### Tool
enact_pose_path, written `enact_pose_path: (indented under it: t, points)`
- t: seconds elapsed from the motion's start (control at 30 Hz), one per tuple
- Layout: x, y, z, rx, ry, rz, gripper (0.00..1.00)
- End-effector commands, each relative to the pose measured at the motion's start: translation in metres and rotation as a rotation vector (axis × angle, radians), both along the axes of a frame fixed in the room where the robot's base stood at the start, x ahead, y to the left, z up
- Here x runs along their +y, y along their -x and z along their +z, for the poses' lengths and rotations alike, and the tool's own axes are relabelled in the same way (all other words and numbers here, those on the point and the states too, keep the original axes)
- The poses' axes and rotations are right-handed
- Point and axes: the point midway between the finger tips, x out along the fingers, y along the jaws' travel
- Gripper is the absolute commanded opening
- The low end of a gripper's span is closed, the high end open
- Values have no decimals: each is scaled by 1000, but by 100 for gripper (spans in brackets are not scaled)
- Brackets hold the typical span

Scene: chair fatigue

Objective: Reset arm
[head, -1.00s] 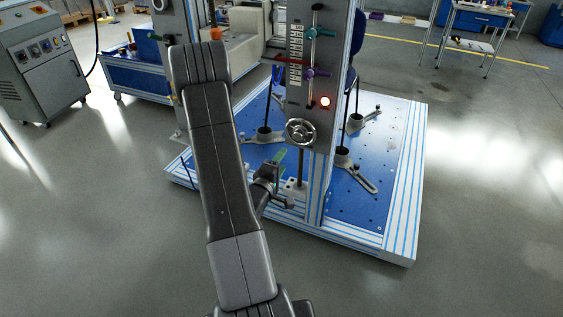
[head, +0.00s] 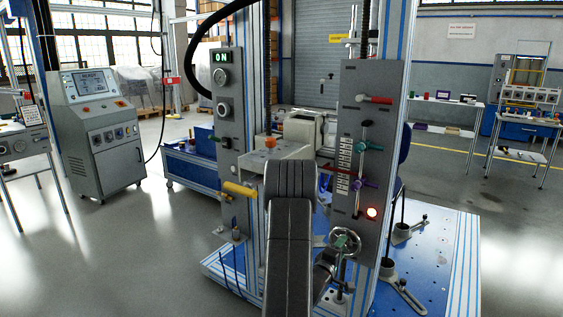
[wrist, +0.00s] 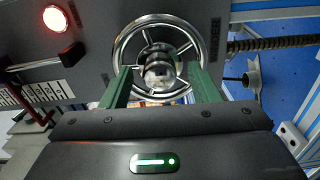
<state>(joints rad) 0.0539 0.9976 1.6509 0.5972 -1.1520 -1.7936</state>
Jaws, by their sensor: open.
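My gripper (wrist: 160,78) is open, with its two green fingers spread apart and nothing held between them. A chrome handwheel (wrist: 118,46) with a round hub (wrist: 159,73) faces it in the wrist view, and the hub shows between the fingers. I cannot tell whether the fingers touch the wheel. In the head view the handwheel (head: 356,240) is low on the right grey panel (head: 366,130). A green finger (head: 340,241) overlaps it there. My dark arm hides part of the rig behind it.
The left panel (head: 229,110) has a yellow handle (head: 240,189). Open floor (head: 110,250) lies to the left.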

Motion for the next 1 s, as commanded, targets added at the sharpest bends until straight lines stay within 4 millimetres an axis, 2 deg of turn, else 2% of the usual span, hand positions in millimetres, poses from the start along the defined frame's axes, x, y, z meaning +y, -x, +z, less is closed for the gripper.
enact_pose_path:
  t: [0.17, 0.57, 0.77, 1.0]
  points:
    - [-4, -6, 0, -1, 1, -1, 55]
    - [-1, -2, 1, -1, -2, 0, 55]
    - [14, 20, 1, 2, 0, 1, 55]
    - [42, 60, 0, 3, 0, 3, 55]
